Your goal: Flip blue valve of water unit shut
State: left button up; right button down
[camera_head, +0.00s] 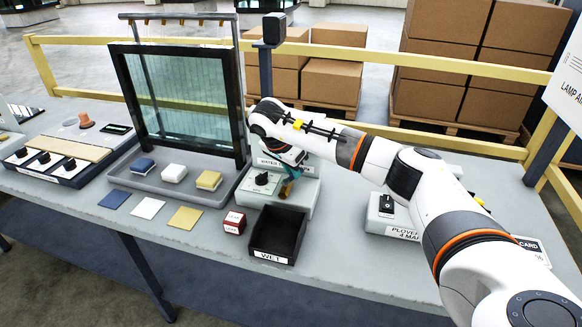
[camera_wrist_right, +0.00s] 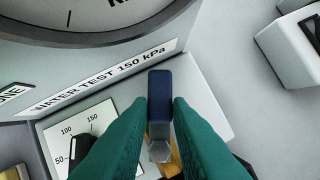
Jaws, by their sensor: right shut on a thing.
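The water unit (camera_head: 292,194) is a light grey box standing on the table right of the framed glass panel. Its blue valve handle (camera_wrist_right: 160,92) shows in the right wrist view between my two green fingertips, with a metal stem and a yellow part below it. My right gripper (camera_head: 289,174) reaches the unit from the right in the head view. In the wrist view the right gripper (camera_wrist_right: 160,112) is shut on the blue valve handle. In the head view the arm and fingers mostly hide the handle. My left gripper is not in view.
A black bin (camera_head: 278,234) labelled WET and a small red box (camera_head: 234,222) stand in front of the unit. A grey tray (camera_head: 170,188) with sponges lies to the left. A switch box (camera_head: 386,215) stands right, below my arm. A gauge (camera_wrist_right: 90,12) is close to my fingers.

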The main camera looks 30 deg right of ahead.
jog(key=m, duration=0.1)
jog(key=m+g+p, duration=0.1)
jog(key=m, duration=0.1)
jog(key=shift+s+r, duration=0.15)
jog(key=shift+s, duration=0.1)
jog(key=m+p, duration=0.1)
jog(key=m, duration=0.1)
jog(key=m+g, duration=0.1)
jog(key=shift+s+m+g+p, duration=0.3)
jog(key=shift+s+m+p, duration=0.05)
jog(key=shift+m, duration=0.05)
jog(key=m, duration=0.1)
jog(key=m+g, duration=0.1)
jog(key=shift+s+a+m+p, duration=0.1)
jog(key=shift+s+m+p, duration=0.15)
jog(key=shift+m+p, duration=0.1)
jog(key=shift+s+a+m+g+y+p, duration=0.15)
jog(key=shift+m+g+y, duration=0.15)
jog(key=shift+m, duration=0.55)
jog(key=shift+s+a+m+g+y+p, duration=0.15)
jog(key=shift+m+y, duration=0.25)
jog(key=shift+m, duration=0.4)
jog(key=c, duration=1.3)
grip_release()
